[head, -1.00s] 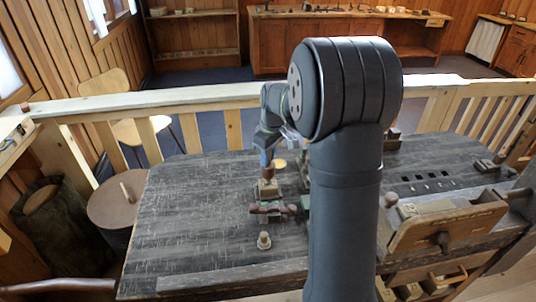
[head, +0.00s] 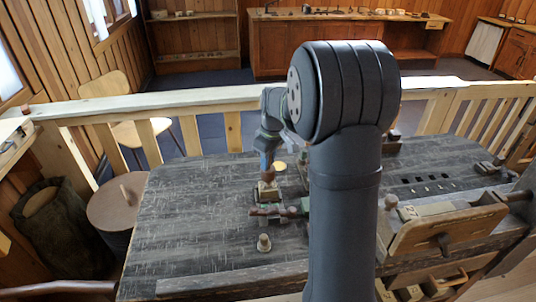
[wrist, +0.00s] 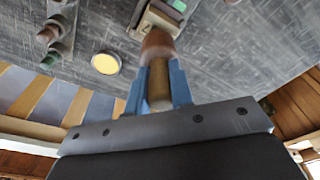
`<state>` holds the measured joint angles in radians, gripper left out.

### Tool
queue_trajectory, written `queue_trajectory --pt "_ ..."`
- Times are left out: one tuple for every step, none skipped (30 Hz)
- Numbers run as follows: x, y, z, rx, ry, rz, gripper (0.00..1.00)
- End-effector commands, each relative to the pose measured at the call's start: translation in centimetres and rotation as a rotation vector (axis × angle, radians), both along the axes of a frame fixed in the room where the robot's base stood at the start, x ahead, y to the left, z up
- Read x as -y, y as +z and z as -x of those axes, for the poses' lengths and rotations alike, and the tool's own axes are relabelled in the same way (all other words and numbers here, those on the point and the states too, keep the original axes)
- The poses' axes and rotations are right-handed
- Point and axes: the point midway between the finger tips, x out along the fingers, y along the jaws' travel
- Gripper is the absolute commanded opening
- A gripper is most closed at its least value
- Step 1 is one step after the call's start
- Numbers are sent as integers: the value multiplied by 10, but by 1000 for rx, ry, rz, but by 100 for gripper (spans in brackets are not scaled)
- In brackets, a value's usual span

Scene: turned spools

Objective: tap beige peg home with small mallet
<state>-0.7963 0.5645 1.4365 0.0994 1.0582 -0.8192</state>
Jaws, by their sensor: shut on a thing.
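My gripper (head: 267,165) points down over the left-centre of the dark bench. In the wrist view its blue fingers (wrist: 159,88) are shut on the small mallet (wrist: 157,43), its tan handle between them and its reddish-brown head beyond the fingertips. The mallet head is right over or against a small pale block (head: 268,193), which also shows in the wrist view (wrist: 148,22). I cannot tell whether they touch. I cannot make out the beige peg; the mallet head may hide it.
Reddish-brown and green turned pieces (head: 265,212) lie just in front of the block. A small knobbed piece (head: 264,243) stands nearer the front edge. A yellow disc (wrist: 106,63) lies beside the gripper. The bench's left side (head: 190,215) is clear.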

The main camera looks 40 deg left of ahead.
Motion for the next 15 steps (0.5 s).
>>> queue_trajectory --pt "0 0 0 0 0 0 0" --pt "0 0 0 0 0 0 0" --pt "0 0 0 0 0 0 0" --pt "0 0 0 0 0 0 0" --pt "0 0 0 0 0 0 0" --pt "0 0 0 0 0 0 0" --pt "0 0 0 0 0 0 0" --pt "0 0 0 0 0 0 0" --pt "0 0 0 0 0 0 0" --pt "0 1 0 0 0 0 0" --pt "0 2 0 0 0 0 0" --pt "0 3 0 1 0 -1 0" --pt "0 5 0 1 0 -1 0" --pt "0 7 0 1 0 -1 0" --pt "0 10 0 1 0 -1 0"
